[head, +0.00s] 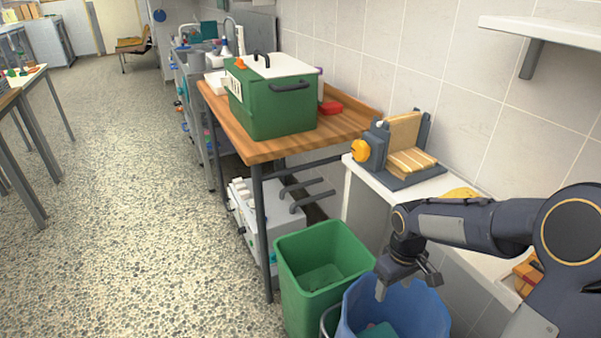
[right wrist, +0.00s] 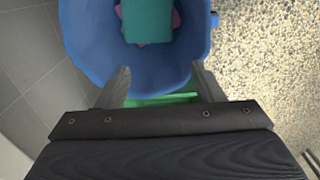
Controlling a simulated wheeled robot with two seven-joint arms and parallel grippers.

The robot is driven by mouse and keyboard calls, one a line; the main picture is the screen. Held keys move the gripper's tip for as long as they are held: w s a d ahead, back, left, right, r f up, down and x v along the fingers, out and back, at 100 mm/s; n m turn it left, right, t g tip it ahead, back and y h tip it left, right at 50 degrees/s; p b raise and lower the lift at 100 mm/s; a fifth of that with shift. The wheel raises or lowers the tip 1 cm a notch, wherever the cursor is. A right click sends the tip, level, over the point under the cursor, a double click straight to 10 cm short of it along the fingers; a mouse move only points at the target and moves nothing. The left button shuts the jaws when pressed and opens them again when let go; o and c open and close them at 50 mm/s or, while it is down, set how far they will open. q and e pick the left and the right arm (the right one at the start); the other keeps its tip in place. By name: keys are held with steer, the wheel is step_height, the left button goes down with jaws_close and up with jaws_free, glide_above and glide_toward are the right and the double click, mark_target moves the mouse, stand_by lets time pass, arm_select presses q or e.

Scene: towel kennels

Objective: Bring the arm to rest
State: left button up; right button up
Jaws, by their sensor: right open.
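My right arm comes in from the right in the head view, and its gripper (head: 408,282) hangs over the blue bin (head: 425,310). In the right wrist view the two fingers of the gripper (right wrist: 160,88) stand apart with nothing between them. The blue bin (right wrist: 85,50) lies beyond and below the fingertips there. A teal folded thing (right wrist: 148,20) lies inside the bin, with something reddish partly hidden under it. My left gripper is not in the head view.
A green bin (head: 318,265) stands left of the blue one. A wooden table (head: 350,125) carries a green box (head: 270,105). A white counter (head: 395,190) holds a grey stand with tan pieces (head: 405,150). A wall shelf (head: 545,32) is upper right.

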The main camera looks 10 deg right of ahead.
steer(key=s+a+r+m+t+y, duration=0.25)
steer(key=s+a+r, duration=0.2)
steer(key=s, duration=0.45)
steer(key=s+a+r+m+t+y, duration=0.1)
steer(key=s+a+r+m+t, duration=0.2)
steer(key=s+r, duration=0.45)
step_height(320, 180, up, 11)
steer(key=s+a+p, duration=0.1)
steer(key=p, duration=1.1)
steer(key=shift+s+a+r+n+p, duration=0.15)
steer(key=shift+s+a+n+p, duration=0.15)
steer(key=shift+s+a+n, duration=0.1)
steer(key=shift+c, duration=0.3)
